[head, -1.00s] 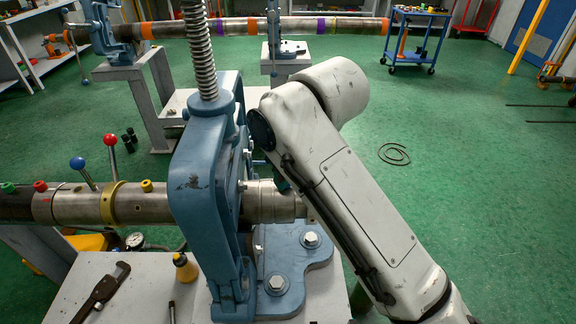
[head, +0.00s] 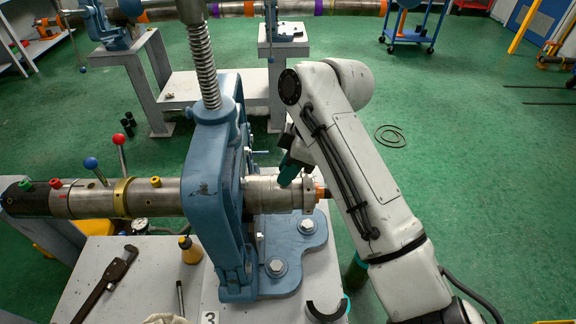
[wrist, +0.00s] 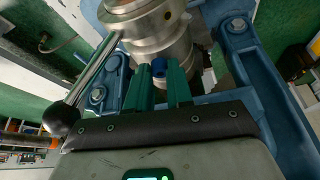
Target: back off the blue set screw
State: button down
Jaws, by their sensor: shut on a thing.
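The blue set screw (wrist: 159,66) shows in the wrist view, on the side of a steel collar (wrist: 150,30) on the pipe. My gripper (wrist: 160,76) reaches it with two green fingers, one on each side. The fingers are shut on the screw, with a narrow gap between them. In the head view my gripper (head: 289,172) is at the pipe's right end, just right of the blue vise (head: 213,180). The screw is hidden there.
A lever with a black ball (wrist: 61,118) is left of my fingers in the wrist view. Along the pipe are a green screw (head: 25,185), a red screw (head: 55,183) and a yellow screw (head: 155,182). A wrench (head: 105,282) and an oil bottle (head: 190,250) are on the bench.

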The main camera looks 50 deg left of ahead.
jog(key=shift+f+n+h, duration=0.1)
jog(key=shift+n+h, duration=0.2)
jog(key=shift+n, duration=0.3)
jog(key=c, duration=1)
grip_release()
jog(key=v, duration=0.7)
jog(key=shift+w+d+r+b, duration=0.15)
jog(key=shift+r+b, duration=0.1)
jog(key=shift+b, duration=0.15)
